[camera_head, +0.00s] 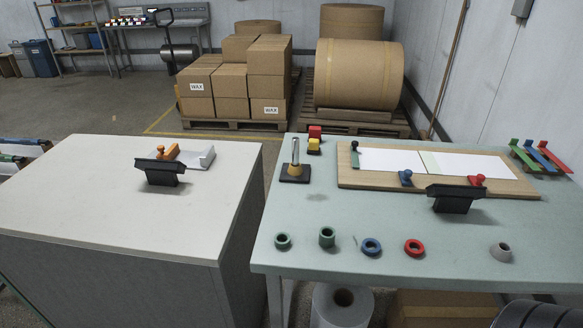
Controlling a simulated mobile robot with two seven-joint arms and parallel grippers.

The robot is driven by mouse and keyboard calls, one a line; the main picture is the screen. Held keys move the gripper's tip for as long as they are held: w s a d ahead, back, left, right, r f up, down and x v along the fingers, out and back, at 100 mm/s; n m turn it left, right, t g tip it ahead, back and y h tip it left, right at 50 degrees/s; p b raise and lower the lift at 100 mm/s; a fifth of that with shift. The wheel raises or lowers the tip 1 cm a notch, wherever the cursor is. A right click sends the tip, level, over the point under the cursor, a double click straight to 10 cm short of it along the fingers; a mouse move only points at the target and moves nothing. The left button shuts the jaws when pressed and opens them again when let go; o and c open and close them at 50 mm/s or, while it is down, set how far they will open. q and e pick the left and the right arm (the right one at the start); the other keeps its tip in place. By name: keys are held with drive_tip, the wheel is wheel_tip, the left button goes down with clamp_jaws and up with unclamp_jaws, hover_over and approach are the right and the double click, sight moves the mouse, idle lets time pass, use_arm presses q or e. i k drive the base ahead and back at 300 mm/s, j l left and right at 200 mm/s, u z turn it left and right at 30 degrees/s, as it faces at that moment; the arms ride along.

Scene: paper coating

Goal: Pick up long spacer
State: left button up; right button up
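Several ring-shaped spacers stand along the front of the green table. A short dark green ring (283,241) is leftmost. A taller green ring (327,237) stands right of it and looks the longest. A blue ring (371,248) and a red ring (414,248) lie low to its right. A grey ring (501,252) sits apart at the far right. My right gripper (455,207) is above the table, behind the red and grey rings, touching neither. My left gripper (162,180) is over the white cabinet top, away from the rings. The fingers of both are hidden.
A wooden board (350,176) with white sheets and colored knobs lies behind the rings. A post on a black base (295,173) stands left of it. Colored racks (540,157) are at the back right. A gap separates the table from the white cabinet (90,200).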

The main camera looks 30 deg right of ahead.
sight(327, 234)
drive_tip(key=z, duration=1.35)
